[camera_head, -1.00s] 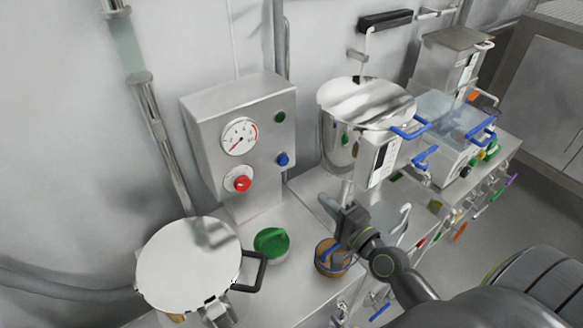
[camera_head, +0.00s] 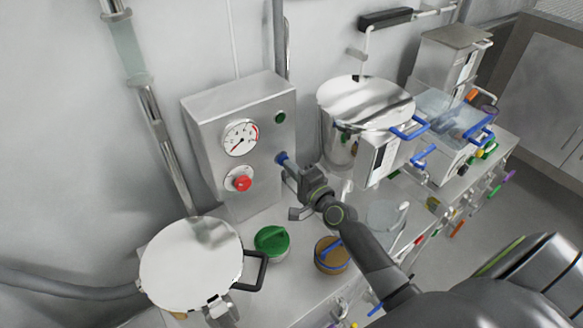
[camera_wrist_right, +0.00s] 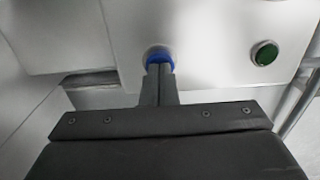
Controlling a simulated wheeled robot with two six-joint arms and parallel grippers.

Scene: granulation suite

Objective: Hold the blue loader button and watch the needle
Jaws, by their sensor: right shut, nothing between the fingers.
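The blue loader button (camera_head: 282,158) is on the front of the grey control box (camera_head: 212,135), partly covered by my right gripper (camera_head: 287,166). The gripper is shut with nothing in it. In the right wrist view its closed fingertips (camera_wrist_right: 158,72) are at the blue button (camera_wrist_right: 159,57) and overlap it; I cannot tell how far it is pressed. The round white gauge (camera_head: 240,138) on the same box has a red needle pointing to the lower left, with a red band at the right of its scale. My left gripper is not in view.
A red stop button (camera_head: 241,183) sits below the gauge, and a green button (camera_head: 280,117) is above the blue one. A lidded steel vessel (camera_head: 190,262), a green-lidded jar (camera_head: 271,242) and a brown jar (camera_head: 331,253) stand in front. A steel drum (camera_head: 365,102) is to the right.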

